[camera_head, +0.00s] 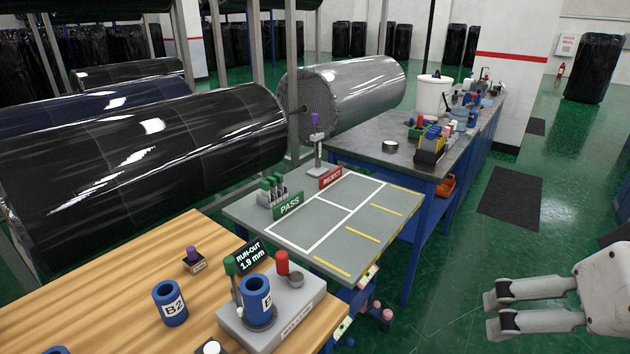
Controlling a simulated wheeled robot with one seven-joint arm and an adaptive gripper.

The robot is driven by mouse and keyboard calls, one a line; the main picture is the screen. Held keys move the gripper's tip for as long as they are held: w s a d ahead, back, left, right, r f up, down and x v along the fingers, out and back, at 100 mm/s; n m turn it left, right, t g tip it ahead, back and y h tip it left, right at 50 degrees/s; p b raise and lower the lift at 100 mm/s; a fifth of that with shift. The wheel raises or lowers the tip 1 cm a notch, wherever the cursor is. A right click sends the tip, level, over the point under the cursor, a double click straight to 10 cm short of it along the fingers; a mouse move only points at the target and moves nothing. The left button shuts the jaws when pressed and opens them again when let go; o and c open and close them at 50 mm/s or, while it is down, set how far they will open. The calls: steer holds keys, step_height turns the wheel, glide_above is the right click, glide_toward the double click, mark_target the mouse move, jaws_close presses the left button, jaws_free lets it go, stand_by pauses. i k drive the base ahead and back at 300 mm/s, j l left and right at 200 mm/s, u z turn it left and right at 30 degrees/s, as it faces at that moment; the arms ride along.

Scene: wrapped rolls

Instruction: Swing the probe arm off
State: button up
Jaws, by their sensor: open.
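A grey gauge block (232,322) stands at the front edge of the wooden bench. A blue ring labelled B (258,288) sits upright on its round seat. A green-capped post (230,266) rises left of the ring, and a red-capped post (282,263) stands behind it to the right, beside a small grey cup (296,279). I cannot tell for sure which part is the probe arm; the ring hides some of the block. A black display (251,256) behind reads RUN-OUT 1.9 mm. My gripper (490,314) is open and empty at the lower right, well apart from the block.
A blue ring B2 (171,303) and a purple-knobbed block (194,260) stand on the wooden bench (100,300). A grey table with PASS (289,206) and REJECT (331,178) signs lies behind. Open green floor (450,270) separates my gripper from the bench.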

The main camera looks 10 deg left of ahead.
mark_target(230, 262)
steer(key=j+u, duration=0.2)
steer(key=u, duration=0.9)
steer(key=i+j, duration=0.1)
steer(key=j, duration=0.15)
steer(key=i+j+z, duration=0.15)
steer(key=j, duration=0.1)
